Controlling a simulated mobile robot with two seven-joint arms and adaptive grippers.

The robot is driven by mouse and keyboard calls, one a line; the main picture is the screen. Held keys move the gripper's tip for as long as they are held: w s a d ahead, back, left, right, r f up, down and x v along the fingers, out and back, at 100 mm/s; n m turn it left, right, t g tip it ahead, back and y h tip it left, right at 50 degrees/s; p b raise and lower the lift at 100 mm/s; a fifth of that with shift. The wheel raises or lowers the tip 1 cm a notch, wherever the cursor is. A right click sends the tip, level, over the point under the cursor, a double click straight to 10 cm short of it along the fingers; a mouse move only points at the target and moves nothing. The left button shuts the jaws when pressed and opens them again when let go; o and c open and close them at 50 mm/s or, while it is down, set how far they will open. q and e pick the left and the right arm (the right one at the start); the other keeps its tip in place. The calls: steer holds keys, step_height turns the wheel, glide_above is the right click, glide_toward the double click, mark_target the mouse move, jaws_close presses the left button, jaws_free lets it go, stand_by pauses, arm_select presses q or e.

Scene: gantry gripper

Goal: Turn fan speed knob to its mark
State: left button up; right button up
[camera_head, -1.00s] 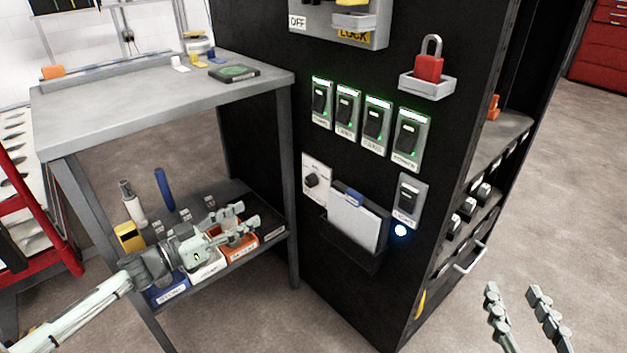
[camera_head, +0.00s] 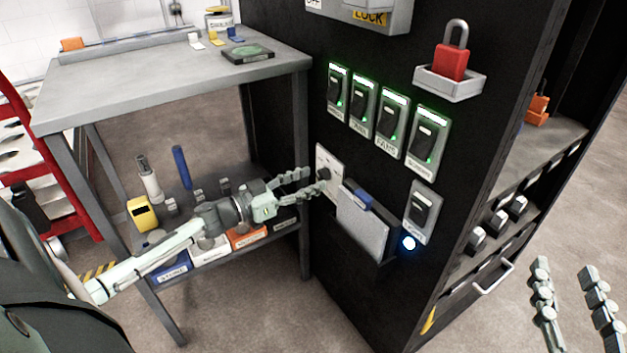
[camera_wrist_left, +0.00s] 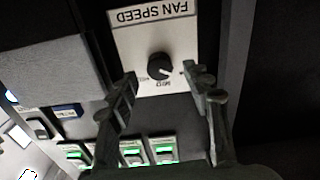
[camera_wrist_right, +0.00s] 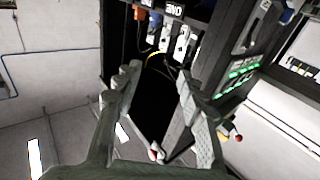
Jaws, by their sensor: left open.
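The fan speed knob (camera_wrist_left: 160,66) is a small black dial on a white plate (camera_wrist_left: 185,40) lettered FAN SPEED, seen upside down in the left wrist view. In the head view the plate (camera_head: 327,166) is on the black cabinet's front, with the knob (camera_head: 323,174) partly behind my fingers. My left gripper (camera_head: 312,181) is open in front of the plate. In the left wrist view its fingers (camera_wrist_left: 160,79) stand on either side of the knob, apart from it. My right gripper (camera_head: 566,268) is open and empty at the lower right, away from the knob.
A dark holder with a clipboard (camera_head: 362,226) sits right beside the plate. Several lit green switches (camera_head: 388,131) are above, and a red padlock (camera_head: 452,62) is higher right. A grey workbench (camera_head: 180,85) stands left, with small bins (camera_head: 247,236) on its lower shelf.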

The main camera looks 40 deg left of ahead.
arm_select(q)
steer(key=shift+x, duration=0.8)
arm_select(e)
steer(key=shift+a+r+t, duration=0.2)
steer(key=shift+r+t, duration=0.1)
steer(key=shift+r, duration=0.25)
arm_select(q)
jaws_close()
arm_select(e)
steer(key=shift+f, duration=0.1)
